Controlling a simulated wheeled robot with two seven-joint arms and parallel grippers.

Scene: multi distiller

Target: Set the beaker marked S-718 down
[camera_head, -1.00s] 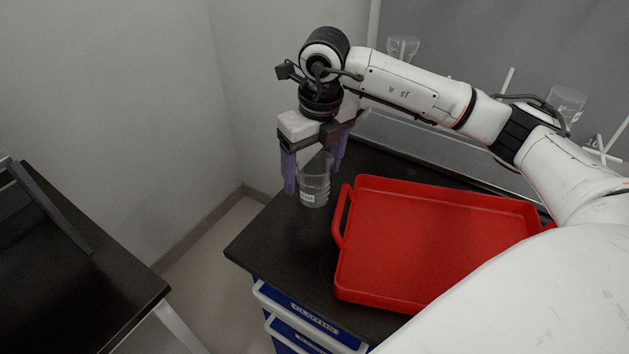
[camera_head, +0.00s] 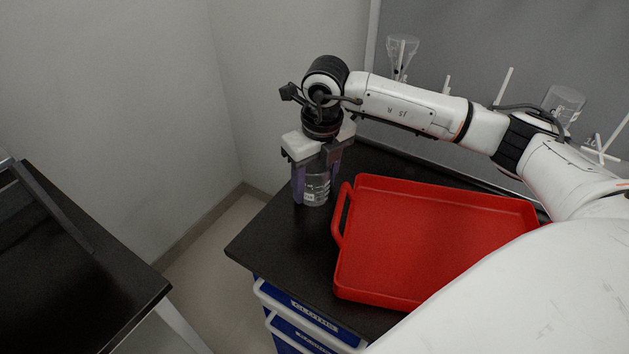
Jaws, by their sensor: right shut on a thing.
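A clear glass beaker (camera_head: 317,189) with a small white label stands upright at the left back of the black countertop (camera_head: 283,243). The label is too small to read. My right gripper (camera_head: 314,190) points down over it, with its purple fingers on both sides of the glass, shut on it. The beaker's bottom appears to be at the countertop; I cannot tell if it touches. My left gripper is not in view.
A red tray (camera_head: 440,240) with handles lies just right of the beaker. Glassware (camera_head: 403,55) and another beaker (camera_head: 563,104) stand behind my arm, near white rods. Bare countertop lies in front of the beaker. Another black table (camera_head: 70,270) is at the left, across a floor gap.

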